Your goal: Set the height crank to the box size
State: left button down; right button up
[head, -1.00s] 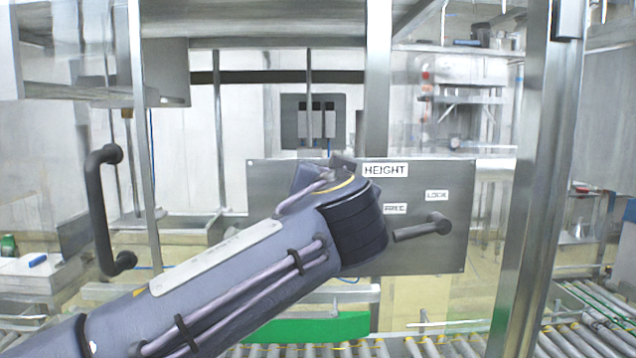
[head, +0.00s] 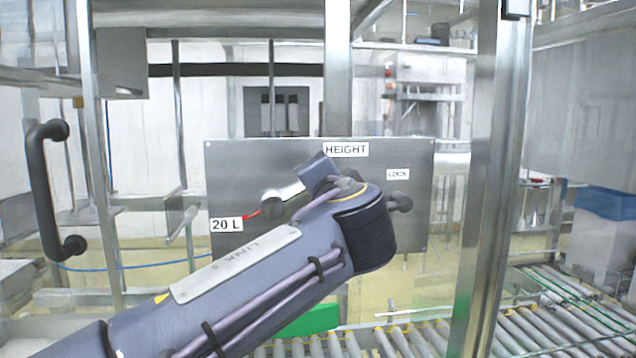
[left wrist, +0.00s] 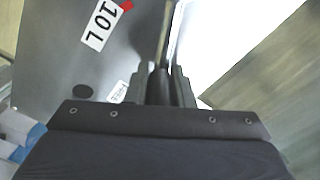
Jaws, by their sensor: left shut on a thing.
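The metal height panel (head: 310,160) faces me in the head view, with a "HEIGHT" label (head: 346,149), a "20 L" label (head: 226,225) and a red mark beside it. A dark lever knob (head: 400,201) shows under the "LOCK" label (head: 398,174). In the left wrist view my left gripper (left wrist: 160,85) is shut on the dark crank handle (left wrist: 160,77). A "10 L" label (left wrist: 100,25) with a red mark is near. My arm hides the fingers in the head view.
A metal post (head: 490,180) stands right of the panel. A black door-style handle (head: 42,190) is at the left. Roller conveyors (head: 570,310) run below, with a green block (head: 310,320) under my arm. A blue-topped bin (head: 605,203) is at the far right.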

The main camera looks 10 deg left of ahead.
pick_arm(q)
jog(key=shift+d+f, duration=0.15)
jog(key=shift+f, duration=0.1)
dwell(0.3)
jog(key=c, duration=1.3)
grip_release()
jog(key=shift+o, duration=0.2)
jog(key=b+v, duration=0.2)
jog(key=v, duration=0.6)
jog(key=shift+b, duration=0.3)
jog(key=shift+w, duration=0.1)
